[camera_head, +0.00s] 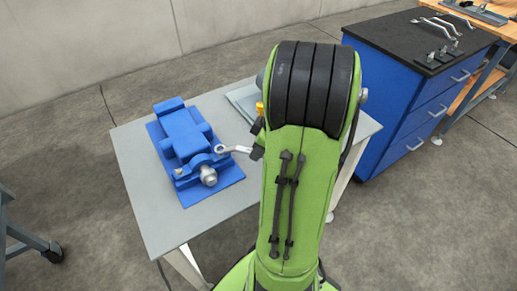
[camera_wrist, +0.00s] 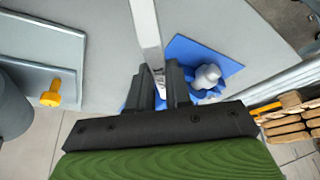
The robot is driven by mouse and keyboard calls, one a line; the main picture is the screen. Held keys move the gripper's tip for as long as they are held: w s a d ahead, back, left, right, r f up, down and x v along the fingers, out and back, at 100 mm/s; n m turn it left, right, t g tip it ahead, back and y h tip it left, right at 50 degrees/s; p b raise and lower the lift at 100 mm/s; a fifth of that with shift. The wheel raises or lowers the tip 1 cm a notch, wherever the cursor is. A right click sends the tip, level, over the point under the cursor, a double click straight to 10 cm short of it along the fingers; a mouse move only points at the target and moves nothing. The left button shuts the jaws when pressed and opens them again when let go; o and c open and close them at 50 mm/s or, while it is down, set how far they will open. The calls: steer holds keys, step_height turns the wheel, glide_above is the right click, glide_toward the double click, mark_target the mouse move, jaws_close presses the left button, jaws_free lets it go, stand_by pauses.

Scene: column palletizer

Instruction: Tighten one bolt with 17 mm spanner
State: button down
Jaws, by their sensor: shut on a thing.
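My gripper (camera_wrist: 168,88) is shut on a silver spanner (camera_wrist: 147,28), whose shank runs up out of the wrist view. In the head view my arm hides most of the gripper; the spanner's ring-like end (camera_head: 222,149) sticks out left beside a blue machine (camera_head: 183,137) with a round silver fitting (camera_head: 208,176). The spanner end is close to the machine; I cannot tell whether they touch. The machine also shows partly behind the fingers in the wrist view (camera_wrist: 203,50). A yellow bolt-like part (camera_wrist: 50,93) sits against a grey bracket. Which bolt the task means is unclear.
The machine stands on a grey table (camera_head: 145,190). The grey bracket (camera_wrist: 30,78) lies toward the table's far right side. A blue cabinet (camera_head: 385,110) with a black top holding metal tools (camera_head: 438,27) stands right. The table's front left is clear.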

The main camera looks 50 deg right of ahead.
steer(key=shift+r+p, duration=0.85)
steer(key=shift+r, duration=0.35)
step_height(320, 180, up, 5)
steer(key=p, duration=0.4)
steer(key=shift+r, duration=0.15)
